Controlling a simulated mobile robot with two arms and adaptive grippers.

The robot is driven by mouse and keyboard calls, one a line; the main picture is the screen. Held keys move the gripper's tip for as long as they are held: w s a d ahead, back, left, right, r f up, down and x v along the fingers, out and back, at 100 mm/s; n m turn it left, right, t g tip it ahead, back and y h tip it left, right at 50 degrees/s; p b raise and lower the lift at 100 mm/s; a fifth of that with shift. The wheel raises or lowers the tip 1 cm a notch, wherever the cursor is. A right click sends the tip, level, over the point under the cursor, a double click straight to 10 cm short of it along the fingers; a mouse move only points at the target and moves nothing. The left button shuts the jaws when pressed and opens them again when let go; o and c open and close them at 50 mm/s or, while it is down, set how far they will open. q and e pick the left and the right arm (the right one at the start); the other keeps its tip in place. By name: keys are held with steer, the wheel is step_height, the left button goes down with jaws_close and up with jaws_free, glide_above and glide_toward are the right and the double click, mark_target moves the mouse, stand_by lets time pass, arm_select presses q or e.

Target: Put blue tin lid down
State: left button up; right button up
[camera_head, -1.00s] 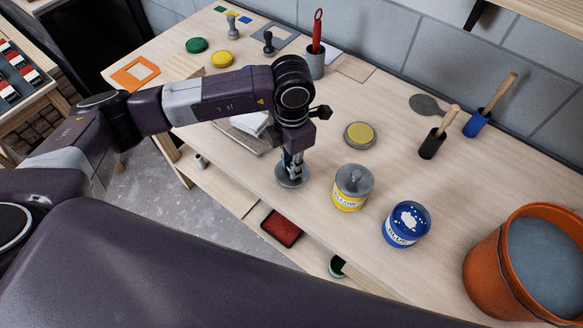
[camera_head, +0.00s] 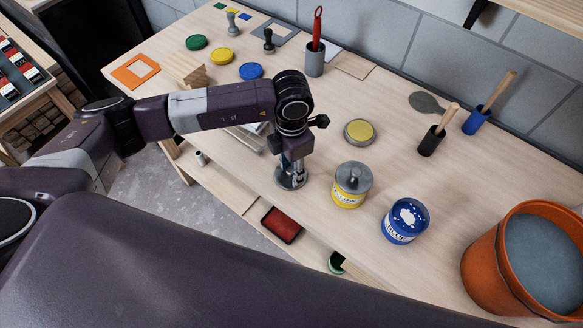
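My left gripper (camera_head: 291,168) points straight down at the front edge of the bench (camera_head: 310,222). Its fingers are close together on the grey round blue tin lid (camera_head: 291,184), whose top they partly hide. The lid lies flat, at or just above the bench top; I cannot tell whether it touches. The blue tin (camera_head: 401,233) stands open to the right, with blue paint and pale flecks at its top. The yellow tin (camera_head: 348,198) between them has a grey knobbed lid (camera_head: 354,178) on. My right gripper is not in view.
A yellow pad in a round tin (camera_head: 359,132) lies behind the yellow tin. An orange bucket (camera_head: 484,258) stands at right. Brushes in a black holder (camera_head: 431,141) and a blue holder (camera_head: 477,121) stand at the back. Green (camera_head: 196,42), yellow (camera_head: 222,56) and blue (camera_head: 251,71) discs lie far left.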

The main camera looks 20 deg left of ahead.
mark_target(292, 170)
arm_select(q)
steer(key=shift+r, duration=0.2)
step_height(292, 170, up, 12)
steer(key=b, duration=0.4)
steer(key=shift+f, duration=0.1)
